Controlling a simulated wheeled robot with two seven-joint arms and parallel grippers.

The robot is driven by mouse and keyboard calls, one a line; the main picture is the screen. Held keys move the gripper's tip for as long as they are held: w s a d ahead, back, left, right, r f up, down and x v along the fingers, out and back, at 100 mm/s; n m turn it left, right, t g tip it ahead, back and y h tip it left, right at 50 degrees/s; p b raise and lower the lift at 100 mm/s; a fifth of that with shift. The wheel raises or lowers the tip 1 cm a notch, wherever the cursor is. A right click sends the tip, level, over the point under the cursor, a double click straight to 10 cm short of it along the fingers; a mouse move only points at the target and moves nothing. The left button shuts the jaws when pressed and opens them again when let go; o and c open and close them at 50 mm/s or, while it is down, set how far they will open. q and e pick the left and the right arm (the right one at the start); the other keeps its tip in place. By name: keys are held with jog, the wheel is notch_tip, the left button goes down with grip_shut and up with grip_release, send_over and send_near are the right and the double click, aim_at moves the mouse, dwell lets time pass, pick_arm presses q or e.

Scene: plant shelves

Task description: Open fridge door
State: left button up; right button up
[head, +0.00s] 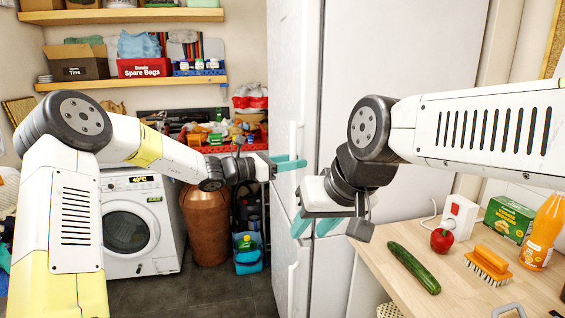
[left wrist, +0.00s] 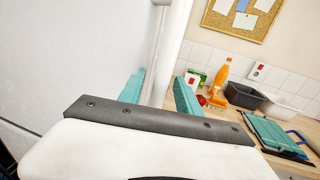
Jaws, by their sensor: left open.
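The tall white fridge (head: 293,55) stands at the centre of the head view, and its doors look shut. A vertical white upper handle (head: 295,136) is on its front, with a lower handle (head: 292,285) below. My left gripper (head: 291,164) is open at the upper handle. In the left wrist view the handle bar (left wrist: 174,55) runs between the two teal fingers (left wrist: 160,93), with no clear grip on it. My right gripper (head: 314,226) is in front of the fridge, lower and nearer, with its teal fingers apart and nothing seen between them.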

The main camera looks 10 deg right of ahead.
pick_arm(q)
jog(key=shift+c, duration=0.2)
grip_shut()
dwell(1.1)
